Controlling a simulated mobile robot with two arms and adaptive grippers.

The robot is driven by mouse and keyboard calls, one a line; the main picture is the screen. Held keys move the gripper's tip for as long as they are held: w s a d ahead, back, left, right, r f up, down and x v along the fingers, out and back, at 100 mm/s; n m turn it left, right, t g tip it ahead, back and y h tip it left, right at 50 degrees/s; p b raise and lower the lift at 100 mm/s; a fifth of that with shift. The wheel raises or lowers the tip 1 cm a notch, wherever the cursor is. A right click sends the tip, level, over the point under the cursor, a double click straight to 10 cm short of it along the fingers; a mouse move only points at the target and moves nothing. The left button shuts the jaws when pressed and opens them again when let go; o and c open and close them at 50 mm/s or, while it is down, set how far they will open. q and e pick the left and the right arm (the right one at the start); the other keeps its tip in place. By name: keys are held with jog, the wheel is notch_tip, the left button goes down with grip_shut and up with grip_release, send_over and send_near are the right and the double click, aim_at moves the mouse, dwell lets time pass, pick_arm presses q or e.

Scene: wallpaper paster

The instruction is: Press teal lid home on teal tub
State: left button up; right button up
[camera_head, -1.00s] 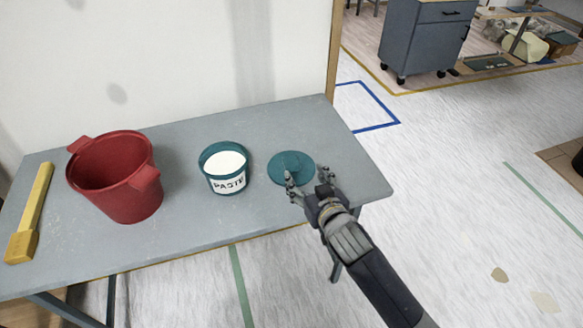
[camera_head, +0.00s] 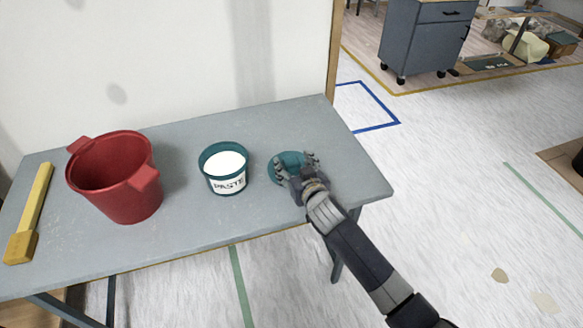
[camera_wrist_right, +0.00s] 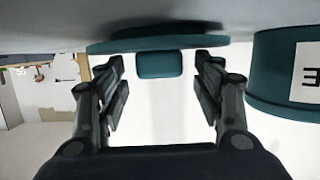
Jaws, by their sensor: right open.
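The teal tub (camera_head: 224,168) stands upright on the table, open on top, with white paste inside and a PASTE label on its front. Part of it also shows at the right of the right wrist view (camera_wrist_right: 275,75). The teal lid (camera_head: 274,172) lies flat on the table to the right of the tub, partly hidden by my right gripper. My right gripper (camera_head: 297,162) is open, low over the lid. In the right wrist view its fingers stand on either side of the lid's knob (camera_wrist_right: 160,65), with gaps on both sides. My left gripper is not in view.
A red bucket (camera_head: 118,180) with two side handles stands left of the tub on the grey table (camera_head: 190,236). A yellow brush-like tool (camera_head: 32,215) lies at the table's left end. The wall runs behind the table.

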jog(key=c, duration=1.1)
jog(key=shift+c, duration=0.2)
